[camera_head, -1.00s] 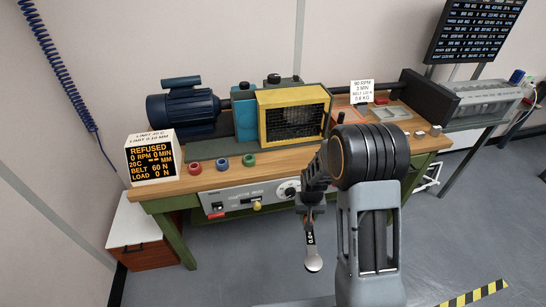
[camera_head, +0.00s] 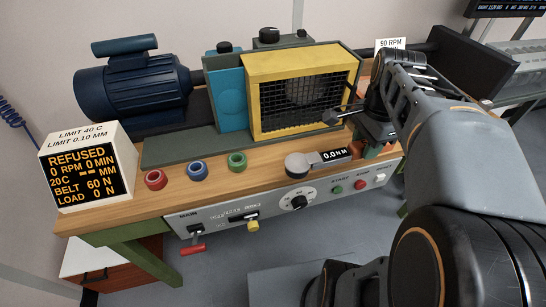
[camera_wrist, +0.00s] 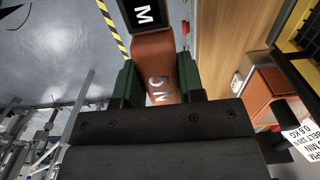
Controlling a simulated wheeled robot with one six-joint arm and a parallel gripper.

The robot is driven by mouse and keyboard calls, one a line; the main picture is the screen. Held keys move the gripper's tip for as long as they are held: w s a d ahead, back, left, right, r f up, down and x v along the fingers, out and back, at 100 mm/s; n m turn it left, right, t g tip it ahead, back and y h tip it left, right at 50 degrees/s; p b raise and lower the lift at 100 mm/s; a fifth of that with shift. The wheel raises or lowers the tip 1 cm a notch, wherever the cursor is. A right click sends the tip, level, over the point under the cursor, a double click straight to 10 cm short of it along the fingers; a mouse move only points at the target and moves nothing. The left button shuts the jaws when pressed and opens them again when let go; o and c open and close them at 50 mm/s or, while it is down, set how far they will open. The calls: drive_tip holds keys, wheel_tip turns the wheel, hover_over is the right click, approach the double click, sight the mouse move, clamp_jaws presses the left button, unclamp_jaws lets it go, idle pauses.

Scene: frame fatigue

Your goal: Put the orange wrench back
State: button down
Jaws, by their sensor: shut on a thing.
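The orange wrench (camera_head: 322,158) has a round grey head, a black display reading 0.0 N·M and an orange handle. My gripper (camera_head: 377,143) is shut on the handle. In the wrist view the orange handle (camera_wrist: 156,68) sits between the green jaw pads of my gripper (camera_wrist: 160,85). My arm hides part of the bench's right side.
The wooden bench (camera_head: 120,212) carries a blue motor (camera_head: 135,85), a yellow mesh guard (camera_head: 300,92), red, blue and green rings, and a display box (camera_head: 85,165) reading REFUSED. A control panel (camera_head: 275,207) with knob and buttons is on its front. Bare floor shows below.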

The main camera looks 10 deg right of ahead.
drive_tip(key=shift+r, duration=0.1)
drive_tip(key=w+a+f, duration=0.1)
drive_tip(key=w+f, duration=0.3)
drive_tip(key=w, duration=0.5)
hover_over(325, 150)
drive_tip(key=f, duration=0.3)
drive_tip(key=s+f, duration=0.1)
drive_tip(key=f, duration=0.1)
drive_tip(key=shift+d, duration=0.1)
drive_tip(key=shift+w+f+b, duration=0.3)
drive_tip(key=shift+f, duration=0.1)
wheel_tip(325, 150, down, 2)
drive_tip(key=shift+w+f, duration=0.1)
drive_tip(key=shift+w, duration=0.05)
drive_tip(key=shift+f, duration=0.45)
drive_tip(key=shift+f, duration=0.25)
drive_tip(key=c, duration=0.7)
unclamp_jaws()
drive_tip(key=shift+c, duration=0.2)
